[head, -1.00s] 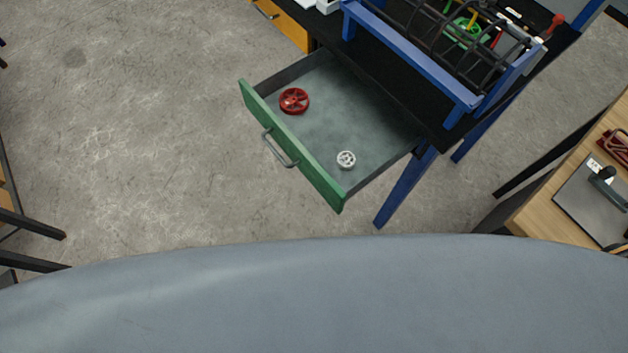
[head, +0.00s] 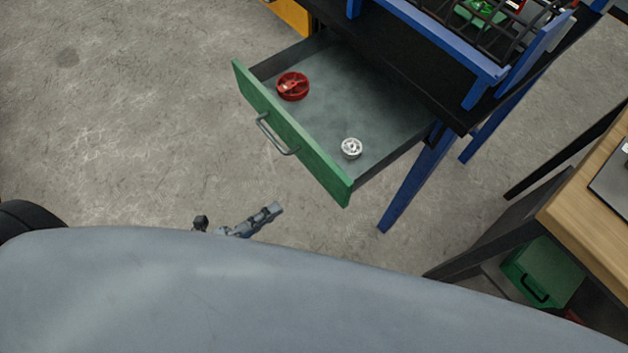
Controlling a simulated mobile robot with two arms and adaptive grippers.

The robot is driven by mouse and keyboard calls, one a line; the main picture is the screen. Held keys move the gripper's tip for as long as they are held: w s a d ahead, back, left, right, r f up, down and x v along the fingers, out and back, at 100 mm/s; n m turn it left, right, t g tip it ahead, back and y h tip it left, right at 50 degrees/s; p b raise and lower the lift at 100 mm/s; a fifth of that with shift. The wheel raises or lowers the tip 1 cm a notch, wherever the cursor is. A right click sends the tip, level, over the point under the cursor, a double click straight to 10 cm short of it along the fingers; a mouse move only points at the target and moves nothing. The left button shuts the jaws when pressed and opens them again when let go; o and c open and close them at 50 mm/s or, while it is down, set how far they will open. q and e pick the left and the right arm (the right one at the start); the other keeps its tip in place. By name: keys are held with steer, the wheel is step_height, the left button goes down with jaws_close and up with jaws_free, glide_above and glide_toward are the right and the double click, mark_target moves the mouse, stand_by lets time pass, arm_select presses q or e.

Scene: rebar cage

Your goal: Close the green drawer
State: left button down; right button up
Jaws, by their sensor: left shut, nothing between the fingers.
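The green drawer (head: 310,153) is pulled well out from under the black workbench top. Its green front faces the lower left and carries a grey bar handle (head: 272,137). Inside the drawer lie a red wheel (head: 293,86) near the front's left end and a small white wheel (head: 351,148) near the right side. My left gripper (head: 277,209) shows low in the head view, below and in front of the drawer front, apart from it. It is shut and empty. Most of the left arm is hidden behind my own body. My right gripper is not in view.
The workbench (head: 400,52) has blue legs, one close to the drawer's right side. A blue rack with black bars stands on it. At the right, a wooden table (head: 590,205) has a green box (head: 543,272) beneath it. Concrete floor (head: 130,130) left of the drawer is clear.

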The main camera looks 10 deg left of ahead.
mark_target(323, 176)
arm_select(q)
steer(key=p+x, duration=0.1)
steer(key=x, duration=0.8)
steer(key=shift+w+d+p, duration=0.25)
steer(key=shift+w+p, duration=0.1)
steer(key=shift+w+d, duration=0.35)
steer(key=shift+w, duration=0.05)
